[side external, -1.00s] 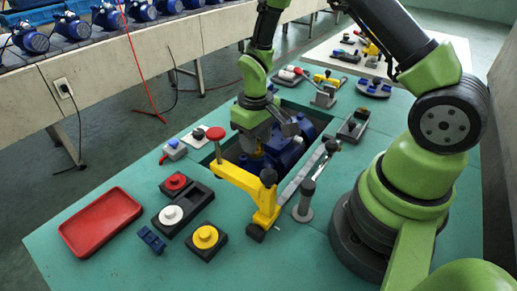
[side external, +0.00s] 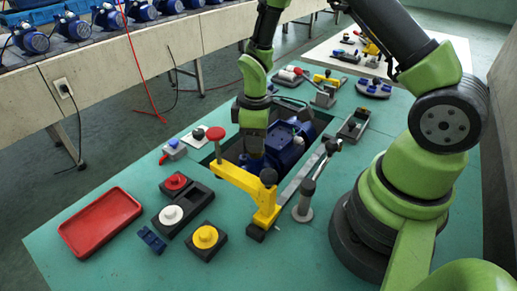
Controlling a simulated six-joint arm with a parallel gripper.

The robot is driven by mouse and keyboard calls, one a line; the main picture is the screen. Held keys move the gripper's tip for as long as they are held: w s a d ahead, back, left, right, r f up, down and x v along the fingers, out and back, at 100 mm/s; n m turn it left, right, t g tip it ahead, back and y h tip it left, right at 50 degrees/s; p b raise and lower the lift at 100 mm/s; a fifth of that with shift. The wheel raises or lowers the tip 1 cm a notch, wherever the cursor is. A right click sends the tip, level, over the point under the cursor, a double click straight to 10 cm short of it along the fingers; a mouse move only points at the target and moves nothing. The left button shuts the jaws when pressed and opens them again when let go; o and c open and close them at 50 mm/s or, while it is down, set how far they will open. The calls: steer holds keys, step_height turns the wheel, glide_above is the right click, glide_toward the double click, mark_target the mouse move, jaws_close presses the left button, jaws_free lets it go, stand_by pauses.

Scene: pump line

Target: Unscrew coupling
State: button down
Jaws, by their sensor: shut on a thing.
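My gripper (side external: 254,150) points straight down over the near end of the blue pump (side external: 284,150), just behind the yellow clamp bar (side external: 236,179). It is shut on the coupling, which is mostly hidden by the fingers and the bar. I cannot tell from this view how far the coupling is threaded. The pump sits in a recess in the green table.
The yellow bar has a red knob (side external: 216,133) and a black knob (side external: 268,177). A red tray (side external: 100,222) and black holders with a red cap (side external: 176,182), white cap (side external: 171,214) and yellow cap (side external: 205,237) stand front left. An upright handle (side external: 305,197) stands right of the bar.

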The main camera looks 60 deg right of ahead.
steer(key=n, duration=0.7)
stand_by(0.3)
steer(key=n, duration=0.7)
steer(key=c, duration=1.2)
jaws_free()
steer(key=shift+o, duration=0.2)
steer(key=shift+r, duration=2.3)
